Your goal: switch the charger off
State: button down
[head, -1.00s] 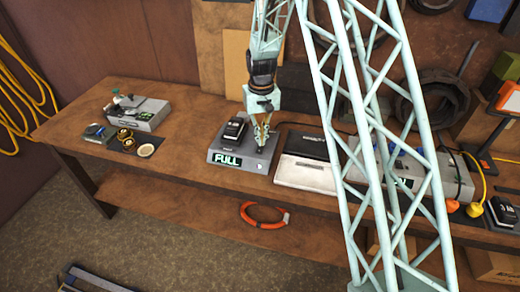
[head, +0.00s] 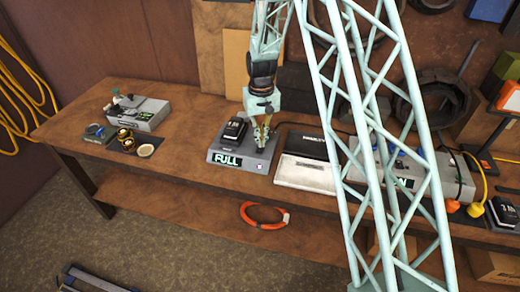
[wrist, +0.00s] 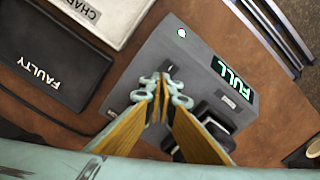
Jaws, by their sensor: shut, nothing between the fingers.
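The charger (head: 262,154) is a grey box on the bench with a lit green FULL display (head: 227,161) on its front. A black battery (head: 234,129) sits on its top left. A small light-coloured round mark or button (head: 260,167) is at the right of the front; in the wrist view it is a pale spot (wrist: 181,32). My gripper (head: 260,145) points down over the charger's right side, shut and empty. In the wrist view its fingertips (wrist: 160,82) are over the grey top, beside the battery (wrist: 218,125). I cannot tell whether they touch; the surface under them is hidden.
Further right, a grey unit (head: 455,178) is partly behind my lattice column.

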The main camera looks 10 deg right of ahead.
jog(key=shift+f, duration=0.45)
dwell(0.6)
jog(key=shift+r, duration=0.1)
jog(key=shift+r+p, duration=1.1)
jog(key=shift+r, duration=2.3)
